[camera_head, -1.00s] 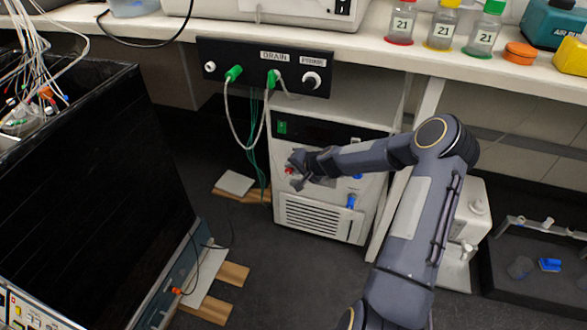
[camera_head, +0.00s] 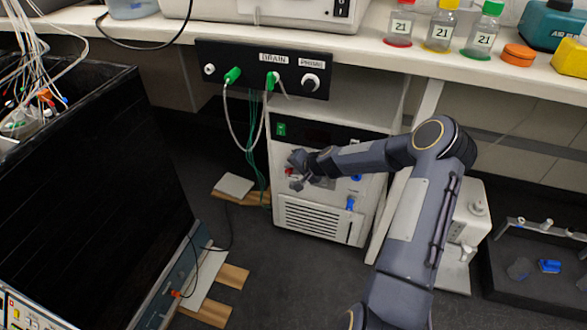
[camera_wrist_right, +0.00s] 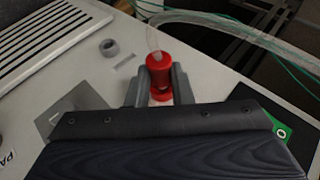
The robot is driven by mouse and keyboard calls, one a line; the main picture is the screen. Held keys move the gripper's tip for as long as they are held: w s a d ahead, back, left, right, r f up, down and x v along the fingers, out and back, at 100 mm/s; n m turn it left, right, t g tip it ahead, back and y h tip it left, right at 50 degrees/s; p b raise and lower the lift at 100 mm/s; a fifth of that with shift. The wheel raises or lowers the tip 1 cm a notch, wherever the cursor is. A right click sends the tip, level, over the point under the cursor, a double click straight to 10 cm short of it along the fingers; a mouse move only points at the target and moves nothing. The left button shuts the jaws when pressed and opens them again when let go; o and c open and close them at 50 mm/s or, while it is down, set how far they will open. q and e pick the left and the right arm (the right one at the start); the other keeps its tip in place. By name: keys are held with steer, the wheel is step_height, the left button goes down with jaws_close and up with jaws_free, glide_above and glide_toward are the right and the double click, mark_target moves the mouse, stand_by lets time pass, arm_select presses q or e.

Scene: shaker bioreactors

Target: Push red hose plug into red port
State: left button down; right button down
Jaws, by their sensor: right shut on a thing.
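The red hose plug (camera_wrist_right: 158,68) sits between the two fingers of my right gripper (camera_wrist_right: 160,88) in the right wrist view. A clear hose leaves its outer end. The plug points at the white front of the chiller-like unit (camera_wrist_right: 222,70). Its inner end and the red port behind it are mostly hidden, so I cannot tell how deep it sits. In the head view my right gripper (camera_head: 297,172) is at the left part of the unit's front, with a small bit of red (camera_head: 289,171) beside it. My left gripper is not in view.
A blue fitting (camera_head: 350,203) and another blue one (camera_head: 357,178) are on the unit's front, right of my gripper. A vent grille (camera_head: 318,218) is below. A black-sided box (camera_head: 95,190) stands left.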

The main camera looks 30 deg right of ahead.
steer(key=shift+w+d, duration=0.35)
steer(key=shift+d, duration=0.1)
stand_by(0.3)
steer(key=c, duration=1.2)
jaws_free()
steer(key=p+v, duration=0.1)
steer(key=v, duration=0.6)
steer(key=shift+s+r, duration=0.25)
steer(key=shift+s, duration=0.05)
